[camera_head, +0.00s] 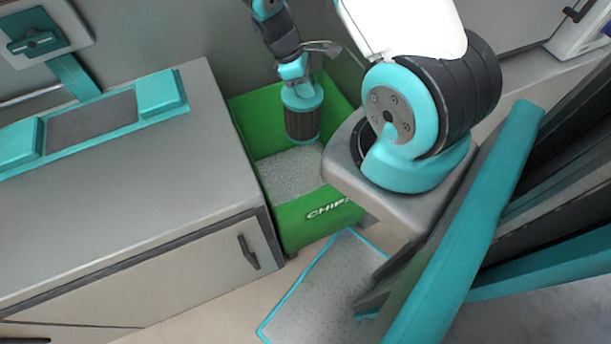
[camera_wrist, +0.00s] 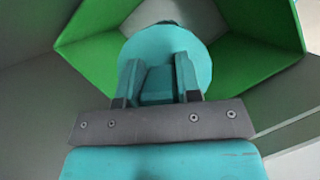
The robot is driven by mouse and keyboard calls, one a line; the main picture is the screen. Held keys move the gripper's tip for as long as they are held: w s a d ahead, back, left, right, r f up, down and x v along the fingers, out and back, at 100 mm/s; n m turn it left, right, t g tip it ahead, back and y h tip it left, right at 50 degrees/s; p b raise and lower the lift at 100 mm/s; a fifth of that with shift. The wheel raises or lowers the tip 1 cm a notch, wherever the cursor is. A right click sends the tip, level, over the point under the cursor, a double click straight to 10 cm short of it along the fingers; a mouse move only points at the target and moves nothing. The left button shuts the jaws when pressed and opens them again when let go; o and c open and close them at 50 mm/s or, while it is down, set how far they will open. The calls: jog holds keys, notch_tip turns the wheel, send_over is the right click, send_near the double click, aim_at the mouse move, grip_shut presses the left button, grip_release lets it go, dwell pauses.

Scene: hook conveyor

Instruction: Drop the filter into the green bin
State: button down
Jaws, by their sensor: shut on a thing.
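The filter (camera_head: 303,122) is a dark ribbed cylinder with a teal cap. My gripper (camera_head: 294,76) is shut on the top of the filter, which hangs about upright over the green bin (camera_head: 290,224). In the wrist view my gripper (camera_wrist: 157,82) has its two fingers closed on a teal block on the filter's round teal cap (camera_wrist: 190,48). The green bin walls (camera_wrist: 262,55) show around the cap. The bin holds a grey granular fill. The filter's lower end shows in front of the bin's interior; I cannot tell its exact height above the fill.
A grey cabinet (camera_head: 130,200) with a teal-edged tray (camera_head: 92,118) on top stands left of the bin. A grey wall rises behind the bin. My arm's base hides the bin's right side. A teal-outlined floor mat (camera_head: 325,290) lies in front.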

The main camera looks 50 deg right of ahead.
notch_tip(320, 180, down, 3)
jog(key=shift+f+b, duration=0.2)
jog(key=shift+b, duration=1)
jog(key=c, duration=0.7)
grip_release()
jog(key=shift+c, duration=0.2)
jog(key=shift+r, duration=0.1)
jog(key=v, duration=1.7)
jog(key=shift+r+p, duration=0.2)
jog(key=shift+p, duration=0.15)
